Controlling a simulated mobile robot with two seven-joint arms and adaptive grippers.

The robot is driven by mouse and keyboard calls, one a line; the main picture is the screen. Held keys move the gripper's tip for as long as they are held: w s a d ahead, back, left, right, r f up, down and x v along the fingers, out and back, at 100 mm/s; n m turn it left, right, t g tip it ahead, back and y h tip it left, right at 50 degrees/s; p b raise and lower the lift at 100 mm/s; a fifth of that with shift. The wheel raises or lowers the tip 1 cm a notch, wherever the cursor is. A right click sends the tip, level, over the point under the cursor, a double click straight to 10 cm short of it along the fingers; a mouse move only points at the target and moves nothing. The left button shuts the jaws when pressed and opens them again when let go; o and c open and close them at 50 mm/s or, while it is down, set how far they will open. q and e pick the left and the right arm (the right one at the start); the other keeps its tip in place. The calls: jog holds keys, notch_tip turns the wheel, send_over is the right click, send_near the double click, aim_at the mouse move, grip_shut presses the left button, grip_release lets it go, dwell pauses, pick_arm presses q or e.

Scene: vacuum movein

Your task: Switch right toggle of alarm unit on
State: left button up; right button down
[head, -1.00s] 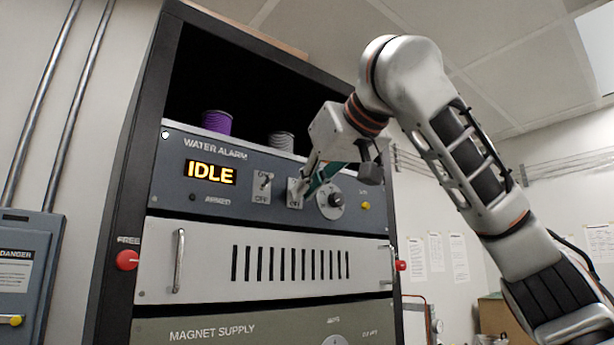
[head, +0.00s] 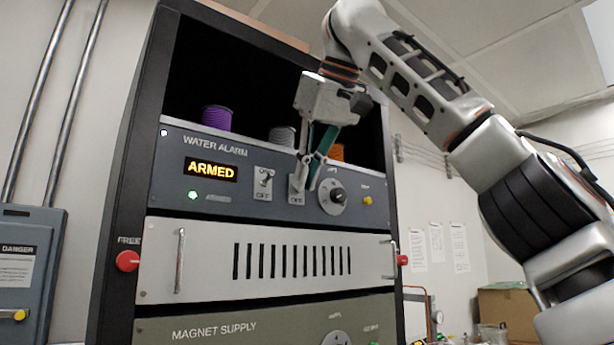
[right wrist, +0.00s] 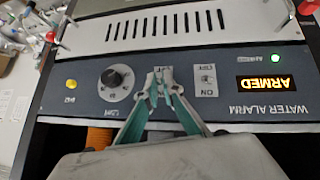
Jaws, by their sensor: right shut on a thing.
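The alarm unit (head: 168,180) is a blue-grey panel labelled WATER ALARM. Its display (head: 211,169) reads ARMED, and a green light (head: 193,196) glows below it. The right toggle's pale plate (head: 296,193) is partly hidden by my right gripper (head: 308,182). The gripper comes down from above, its fingers close together at the toggle. In the right wrist view the fingertips (right wrist: 158,80) are shut on the right toggle, hiding most of its lever. The left toggle (head: 264,182) stands free to its left. My left gripper is not in view.
A round knob (head: 334,195) and a yellow button (head: 368,201) sit right of the gripper. Purple (head: 216,118), grey (head: 283,136) and orange spools stand on the open shelf above. A vented panel (head: 205,280) with handles lies below.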

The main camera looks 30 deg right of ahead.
jog(key=shift+r, duration=0.1)
dwell(0.3)
dwell(0.3)
jog(key=c, duration=2.2)
grip_release()
jog(key=shift+f+t, duration=0.25)
jog(key=shift+t, duration=0.05)
